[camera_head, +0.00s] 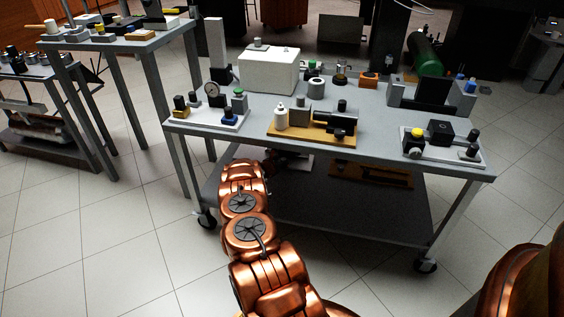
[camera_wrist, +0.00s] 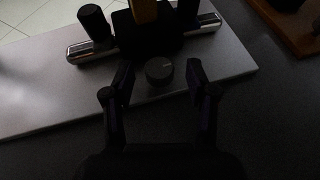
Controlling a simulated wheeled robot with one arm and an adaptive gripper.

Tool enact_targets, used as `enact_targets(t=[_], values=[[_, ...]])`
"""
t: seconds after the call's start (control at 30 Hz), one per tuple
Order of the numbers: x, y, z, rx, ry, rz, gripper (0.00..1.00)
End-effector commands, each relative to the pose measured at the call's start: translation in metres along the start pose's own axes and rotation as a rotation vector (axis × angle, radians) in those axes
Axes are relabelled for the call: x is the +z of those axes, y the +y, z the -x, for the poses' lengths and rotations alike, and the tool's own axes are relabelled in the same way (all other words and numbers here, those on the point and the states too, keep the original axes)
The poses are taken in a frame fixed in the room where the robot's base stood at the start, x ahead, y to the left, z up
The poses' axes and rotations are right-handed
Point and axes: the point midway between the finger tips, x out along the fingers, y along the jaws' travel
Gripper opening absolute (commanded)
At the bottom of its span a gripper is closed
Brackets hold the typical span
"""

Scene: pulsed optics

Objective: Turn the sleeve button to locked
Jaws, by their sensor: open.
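A small round dark knob (camera_wrist: 159,71), which I take for the sleeve button, stands at the front of a dark device on a pale plate (camera_wrist: 50,100). A faint light mark shows on its top; I cannot read its setting. My gripper (camera_wrist: 160,77) is open, with one finger to the left of the knob and one to the right, and a gap shows on both sides. In the head view my gripper and the knob cannot be made out under the table.
A black post (camera_wrist: 94,22) stands behind on the left. A wooden board (camera_wrist: 296,28) lies at the far right of the dim lower shelf (camera_head: 345,215). The table top (camera_head: 375,145) above bears several fixtures. Bare dark surface lies to the right of the plate.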

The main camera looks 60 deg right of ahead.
Motion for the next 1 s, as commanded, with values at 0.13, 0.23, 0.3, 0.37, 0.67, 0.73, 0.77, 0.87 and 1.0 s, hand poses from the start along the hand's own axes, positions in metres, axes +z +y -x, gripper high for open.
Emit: enact_targets(t=[0.13, 0.23, 0.3, 0.37, 0.67, 0.73, 0.77, 0.87, 1.0], values=[[0.002, 0.001, 0.010, 0.000, 0.000, -0.001, 0.57], [0.001, 0.001, 0.019, 0.002, 0.003, -0.001, 0.57], [0.000, 0.001, 0.025, 0.003, 0.003, -0.001, 0.57], [-0.001, 0.001, 0.031, 0.001, 0.004, 0.000, 0.57], [-0.001, 0.001, 0.061, 0.003, 0.005, 0.001, 0.57], [0.000, 0.001, 0.068, 0.003, 0.002, 0.000, 0.57], [0.001, 0.001, 0.071, 0.002, 0.000, 0.000, 0.57], [0.000, 0.001, 0.083, 0.002, 0.002, 0.000, 0.57], [-0.001, 0.001, 0.097, 0.004, 0.003, 0.001, 0.57]])
